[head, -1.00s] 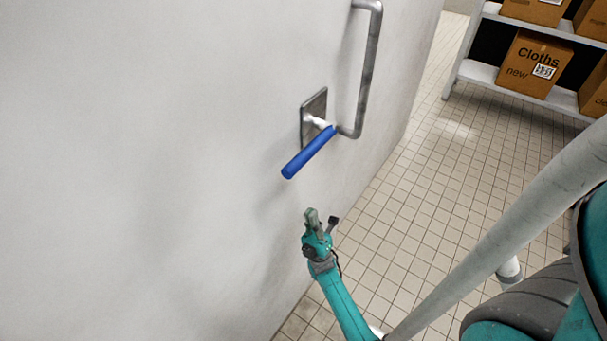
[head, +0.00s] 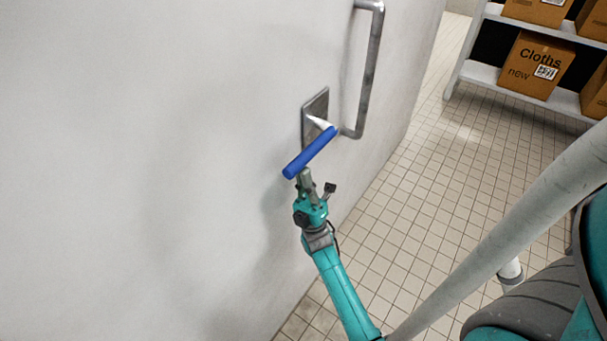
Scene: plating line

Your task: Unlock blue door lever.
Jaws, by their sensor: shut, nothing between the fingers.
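The blue lever (head: 311,153) sticks out from a grey metal plate (head: 316,105) on the white door (head: 200,150). It slants from upper right, at its white pivot, down to a free end at lower left. My gripper (head: 304,173) is shut and empty, pointing up just below the lever's lower left part. Its fingertips overlap the lever's underside in the picture; whether they touch it I cannot tell.
A grey bar handle (head: 370,75) stands on the door to the right of the lever. A white shelf (head: 468,76) with brown boxes (head: 533,66) is at the upper right. The tiled floor (head: 430,180) between is clear.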

